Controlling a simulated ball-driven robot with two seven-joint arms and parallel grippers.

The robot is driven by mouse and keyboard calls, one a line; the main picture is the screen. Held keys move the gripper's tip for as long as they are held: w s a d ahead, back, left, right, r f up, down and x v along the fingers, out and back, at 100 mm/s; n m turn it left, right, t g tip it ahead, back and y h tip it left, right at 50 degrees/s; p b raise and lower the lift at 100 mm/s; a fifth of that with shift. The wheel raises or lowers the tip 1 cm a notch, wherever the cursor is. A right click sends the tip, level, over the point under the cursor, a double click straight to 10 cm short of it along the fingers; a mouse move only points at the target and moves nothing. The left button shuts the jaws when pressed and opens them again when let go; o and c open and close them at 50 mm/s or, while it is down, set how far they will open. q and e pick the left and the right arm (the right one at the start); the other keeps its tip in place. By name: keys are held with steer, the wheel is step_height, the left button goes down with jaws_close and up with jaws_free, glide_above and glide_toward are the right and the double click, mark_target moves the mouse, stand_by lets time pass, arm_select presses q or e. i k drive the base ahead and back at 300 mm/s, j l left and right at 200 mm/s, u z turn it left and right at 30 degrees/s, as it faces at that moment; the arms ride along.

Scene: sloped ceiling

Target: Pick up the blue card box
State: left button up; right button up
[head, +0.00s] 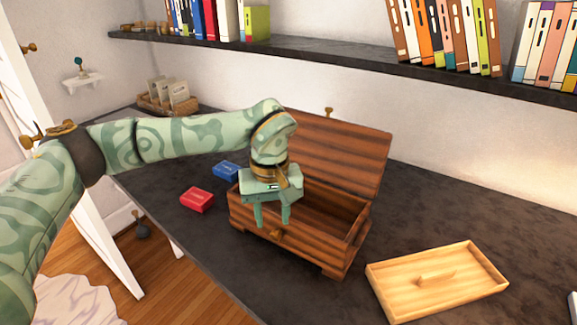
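The blue card box (226,170) lies flat on the dark desk, left of the open wooden chest. My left gripper (272,222) hangs pointing down in front of the chest's left part, to the right of the blue card box and apart from it. Its two fingers are spread with nothing visible between them. It hides part of the chest's front and left side. A red card box (197,199) lies on the desk, nearer and left of the blue one. My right gripper does not show.
The wooden chest (345,229) stands with its lid (340,150) raised. A light wooden tray-like lid (440,283) lies at the right. A basket (168,103) stands at the back left. A dark shelf (330,55) with books (447,36) runs above.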

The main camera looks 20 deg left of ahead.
mark_target(228, 171)
steer(key=i+j+z, duration=0.1)
steer(key=j+z, duration=0.35)
steer(key=j, duration=0.15)
steer(key=j+z, duration=0.45)
steer(key=j, duration=0.15)
steer(key=k+j+z, duration=0.15)
steer(key=j+z, duration=0.3)
steer(key=k+j, duration=0.1)
steer(key=j, duration=0.35)
steer(key=k+j, duration=0.1)
steer(key=j, duration=0.35)
steer(key=k+j+z, duration=0.1)
steer(key=j, duration=0.3)
steer(key=k+j, duration=0.1)
steer(key=j, duration=0.35)
steer(key=k+j, duration=0.15)
steer(key=j, duration=0.3)
